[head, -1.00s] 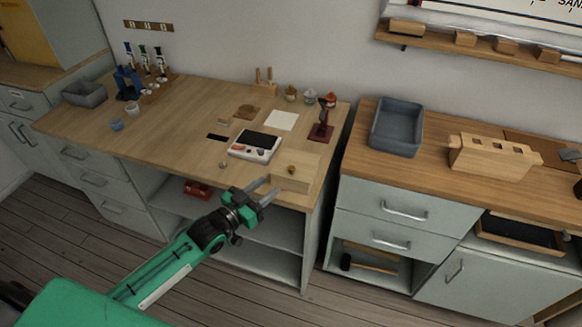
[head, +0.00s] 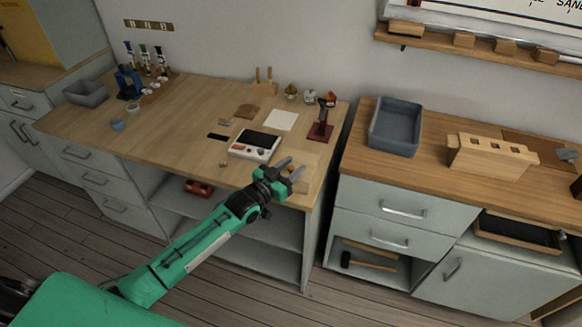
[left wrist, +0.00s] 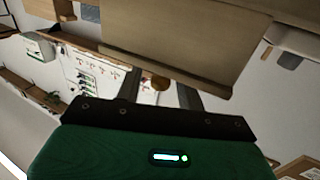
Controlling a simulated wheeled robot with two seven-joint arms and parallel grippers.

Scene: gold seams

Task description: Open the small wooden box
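The small wooden box (head: 310,165) sits at the right front corner of the wooden workbench, partly hidden by my left gripper. My left gripper (head: 291,166) is open at the box, its two fingers apart over the box's knob. In the left wrist view, a tan wooden panel (left wrist: 180,62), likely part of the box, fills the upper middle. A round brown knob (left wrist: 160,83) shows between the two fingers there. I cannot tell whether the fingers touch it. No opening in the box shows. My right gripper is in neither view.
A white device with a dark screen (head: 255,146) lies just left of the box. A dark red stand (head: 320,131) is behind it. A grey bin (head: 396,128) stands on the right-hand counter. The middle left of the workbench (head: 170,125) is clear.

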